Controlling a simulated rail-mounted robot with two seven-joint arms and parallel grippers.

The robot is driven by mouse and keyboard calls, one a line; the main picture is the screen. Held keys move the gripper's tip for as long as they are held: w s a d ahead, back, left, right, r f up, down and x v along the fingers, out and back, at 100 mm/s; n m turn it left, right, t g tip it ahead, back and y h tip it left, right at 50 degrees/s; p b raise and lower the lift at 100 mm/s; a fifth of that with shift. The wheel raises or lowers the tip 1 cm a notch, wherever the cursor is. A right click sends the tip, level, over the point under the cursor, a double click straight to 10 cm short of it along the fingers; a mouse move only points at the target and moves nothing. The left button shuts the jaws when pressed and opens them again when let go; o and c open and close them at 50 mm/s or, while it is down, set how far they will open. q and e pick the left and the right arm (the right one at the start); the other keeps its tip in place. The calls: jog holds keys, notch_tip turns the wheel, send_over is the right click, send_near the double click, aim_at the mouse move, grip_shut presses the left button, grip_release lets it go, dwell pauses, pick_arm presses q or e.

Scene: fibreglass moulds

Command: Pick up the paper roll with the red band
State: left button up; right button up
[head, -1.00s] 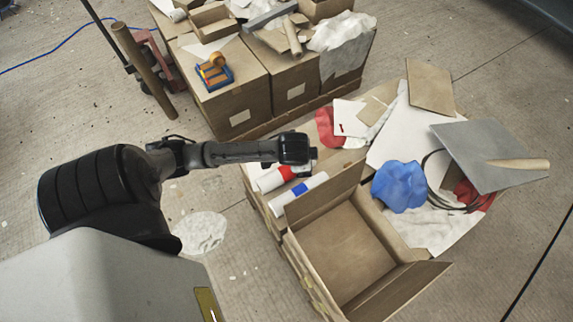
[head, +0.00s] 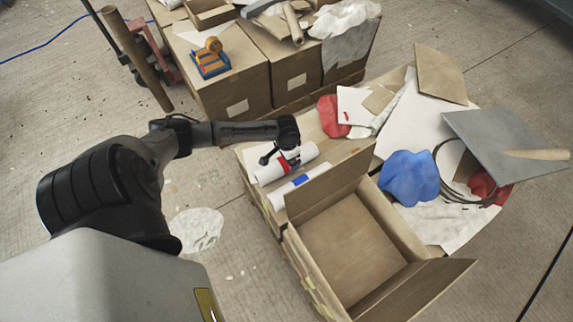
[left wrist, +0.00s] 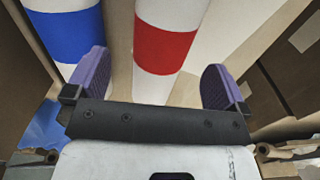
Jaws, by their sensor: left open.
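The paper roll with the red band (head: 306,154) lies on cardboard in the head view, left of the open box. In the left wrist view the red-banded roll (left wrist: 166,48) runs between my gripper's two purple fingers. A roll with a blue band (head: 279,194) lies parallel to it, nearer the box. In the left wrist view the blue-banded roll (left wrist: 68,36) is at the left finger. My left gripper (head: 280,160) is open over the red band; whether it touches the roll cannot be told. It also shows in the left wrist view (left wrist: 155,80). My right gripper is out of view.
An open cardboard box (head: 354,240) stands right of the rolls, its raised flap close to the blue-banded one. A blue cloth (head: 410,178), a red cloth (head: 331,116) and a grey sheet (head: 500,142) lie beyond. Cardboard boxes (head: 235,90) stand at the back.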

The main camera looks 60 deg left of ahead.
pick_arm(q)
jog(key=shift+f, duration=0.75)
jog(key=shift+w+a+f+b, duration=0.1)
jog(key=shift+f+b, duration=0.75)
jog(key=shift+f, duration=0.45)
jog(key=shift+a+f+b, duration=0.1)
jog(key=shift+f+b, duration=0.7)
jog(key=shift+f, duration=0.5)
jog(key=shift+r, duration=0.1)
jog(key=shift+c, duration=0.6)
jog(key=c, duration=1.1)
